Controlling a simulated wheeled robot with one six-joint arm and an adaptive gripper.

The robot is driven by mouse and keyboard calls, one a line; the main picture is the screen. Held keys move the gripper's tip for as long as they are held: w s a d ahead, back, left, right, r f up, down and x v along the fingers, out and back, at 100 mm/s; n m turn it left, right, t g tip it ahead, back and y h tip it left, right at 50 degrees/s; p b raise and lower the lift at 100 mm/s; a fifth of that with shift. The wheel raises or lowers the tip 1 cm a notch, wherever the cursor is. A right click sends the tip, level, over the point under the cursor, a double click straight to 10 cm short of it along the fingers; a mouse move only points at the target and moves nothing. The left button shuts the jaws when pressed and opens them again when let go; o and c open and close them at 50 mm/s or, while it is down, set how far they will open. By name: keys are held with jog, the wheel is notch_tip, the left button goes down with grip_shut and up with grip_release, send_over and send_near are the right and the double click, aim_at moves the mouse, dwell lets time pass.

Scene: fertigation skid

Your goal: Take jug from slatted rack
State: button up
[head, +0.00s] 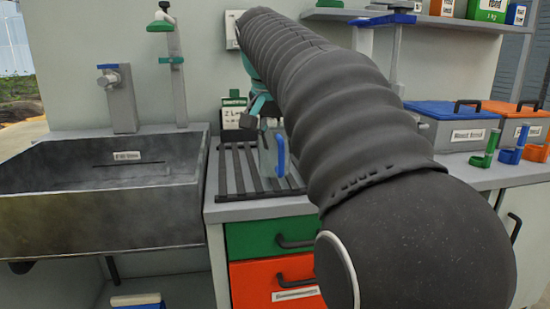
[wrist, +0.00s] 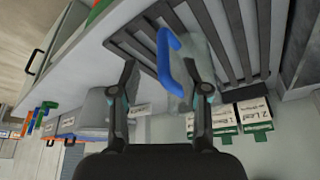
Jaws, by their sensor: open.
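The jug (head: 268,158) is pale grey with a blue handle and stands on the slatted rack (head: 226,172) beside the sink. In the wrist view the jug (wrist: 202,58) appears ahead of the fingers, with its blue handle toward the gap between them. The dark rack slats (wrist: 237,35) show behind it. My gripper (head: 258,112) is at the jug's upper left in the head view, partly hidden by my arm. In the wrist view my gripper (wrist: 168,84) is open, the right finger overlapping the jug's outline. I cannot tell whether it touches.
A deep grey sink (head: 100,205) lies left of the rack. Green (head: 262,238) and orange drawers are below the rack. Lidded bins, one with a blue lid (head: 455,110), and several coloured holders stand on the counter at right. Label cards (wrist: 255,115) stand behind the rack.

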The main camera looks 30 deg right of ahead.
aim_at(280, 147)
jog(key=shift+w+b+x, duration=0.15)
jog(key=shift+b+x, duration=0.05)
jog(key=shift+x, duration=1.1)
jog(key=shift+w+b+x, duration=0.15)
jog(key=shift+x, duration=1.2)
jog(key=shift+r, duration=0.15)
grip_shut()
